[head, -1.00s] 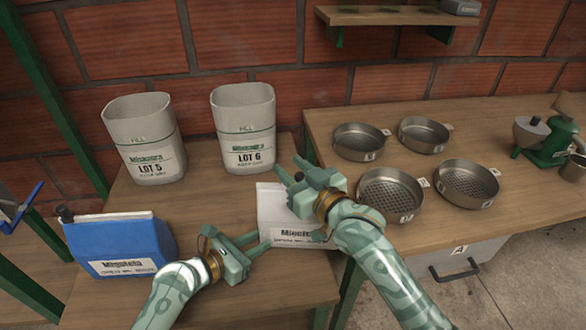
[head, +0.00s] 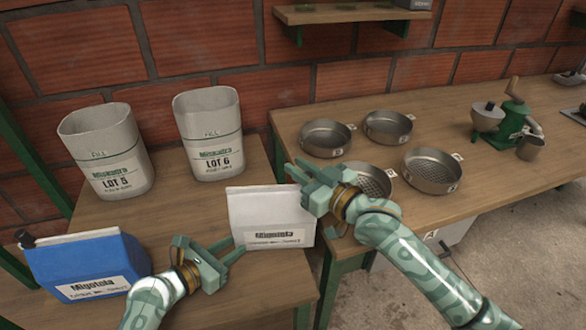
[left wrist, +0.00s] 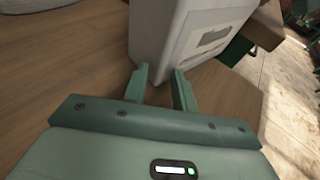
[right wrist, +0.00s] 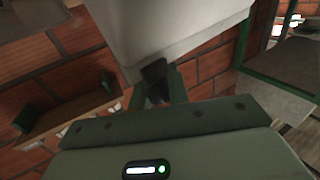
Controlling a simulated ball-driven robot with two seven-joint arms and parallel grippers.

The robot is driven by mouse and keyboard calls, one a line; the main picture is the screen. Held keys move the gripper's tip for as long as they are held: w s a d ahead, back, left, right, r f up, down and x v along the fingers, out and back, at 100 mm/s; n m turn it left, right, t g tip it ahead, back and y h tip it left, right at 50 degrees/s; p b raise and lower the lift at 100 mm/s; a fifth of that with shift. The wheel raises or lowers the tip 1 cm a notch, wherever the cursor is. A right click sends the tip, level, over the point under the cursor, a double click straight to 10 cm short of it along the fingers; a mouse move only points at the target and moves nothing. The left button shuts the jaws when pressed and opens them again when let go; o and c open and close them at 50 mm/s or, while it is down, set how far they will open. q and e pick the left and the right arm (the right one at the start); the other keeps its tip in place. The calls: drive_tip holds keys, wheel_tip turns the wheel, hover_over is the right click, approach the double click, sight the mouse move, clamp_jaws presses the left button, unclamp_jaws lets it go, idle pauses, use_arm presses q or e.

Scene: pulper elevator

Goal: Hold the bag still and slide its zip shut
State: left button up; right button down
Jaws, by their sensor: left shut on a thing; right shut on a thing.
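A white bag labelled Migotola (head: 272,214) stands upright near the bench's front right corner. My left gripper (head: 234,248) is shut on the bag's lower left edge; in the left wrist view its fingers (left wrist: 160,78) meet the bag's lower corner (left wrist: 165,45). My right gripper (head: 296,170) is at the bag's top right end. In the right wrist view a dark zip slider (right wrist: 155,72) sits between its fingers (right wrist: 160,85), against the bag's pale top (right wrist: 165,30). The slider is hidden in the head view, and I cannot tell how the zip's teeth sit.
A blue bag (head: 85,265) stands to the left, a dark tab at its top left. Two open sacks, LOT 5 (head: 108,150) and LOT 6 (head: 212,135), stand behind. Several metal sieves (head: 325,138) and a green grinder (head: 512,120) are on the right-hand table. A gap separates both tables.

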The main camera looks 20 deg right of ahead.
use_arm(q)
drive_tip(key=shift+s+d+r, duration=0.1)
drive_tip(key=shift+d, duration=0.15)
use_arm(e)
drive_tip(key=c, duration=1.3)
unclamp_jaws()
drive_tip(key=shift+d, duration=0.1)
drive_tip(key=v, duration=1.2)
use_arm(q)
drive_tip(key=o, duration=0.6)
drive_tip(key=shift+o, duration=1.2)
drive_tip(key=shift+d, duration=0.15)
use_arm(e)
drive_tip(key=shift+d, duration=0.1)
use_arm(q)
drive_tip(key=shift+a, duration=0.2)
